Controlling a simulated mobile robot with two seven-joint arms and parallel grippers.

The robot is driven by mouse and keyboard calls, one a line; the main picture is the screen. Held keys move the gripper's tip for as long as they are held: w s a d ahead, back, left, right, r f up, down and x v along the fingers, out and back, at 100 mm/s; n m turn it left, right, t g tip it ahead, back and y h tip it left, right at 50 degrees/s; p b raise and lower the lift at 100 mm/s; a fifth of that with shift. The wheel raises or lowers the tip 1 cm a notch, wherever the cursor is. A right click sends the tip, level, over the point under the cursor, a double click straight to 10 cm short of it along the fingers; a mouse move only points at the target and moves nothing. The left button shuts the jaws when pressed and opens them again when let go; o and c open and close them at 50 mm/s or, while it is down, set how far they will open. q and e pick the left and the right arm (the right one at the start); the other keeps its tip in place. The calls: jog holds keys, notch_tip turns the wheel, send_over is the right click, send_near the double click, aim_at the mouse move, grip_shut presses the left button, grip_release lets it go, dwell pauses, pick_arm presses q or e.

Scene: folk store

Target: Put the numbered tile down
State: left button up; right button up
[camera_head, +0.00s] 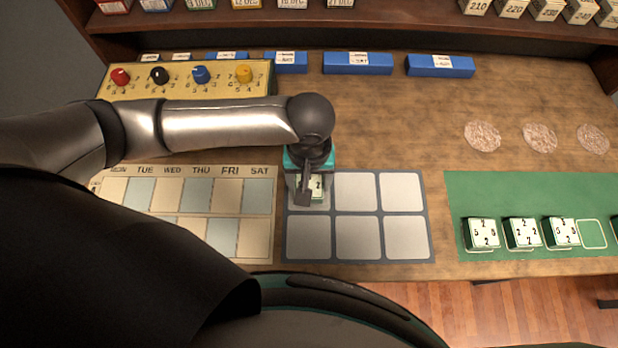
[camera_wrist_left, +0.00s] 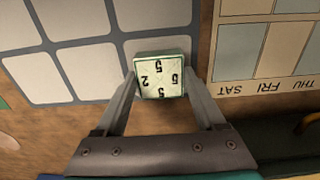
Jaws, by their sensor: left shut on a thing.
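My left gripper (camera_head: 311,189) is shut on a white-faced, green-sided numbered tile (camera_head: 317,186), over the top-left cell of the grey six-cell mat (camera_head: 357,213). In the left wrist view the tile (camera_wrist_left: 161,84) sits between the two fingers (camera_wrist_left: 161,73), its digits facing the camera, at a corner cell of the mat (camera_wrist_left: 112,48). I cannot tell whether the tile touches the mat. The arm and gripper hide part of the tile and that cell in the head view. The mat's other cells are empty. My right gripper is not in view.
A weekday calendar board (camera_head: 275,217) lies left of the mat. A green mat (camera_head: 530,190) with several numbered tiles lies right. A yellow knob panel (camera_head: 180,79) and blue labelled blocks (camera_head: 357,66) stand behind. Three round discs (camera_head: 540,138) lie at the back right. The wood between is clear.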

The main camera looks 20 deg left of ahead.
aim_at(309, 185)
pick_arm(q)
jog(key=o, duration=1.5)
jog(key=shift+r, duration=0.1)
notch_tip(309, 185, up, 12)
jog(key=p, duration=0.3)
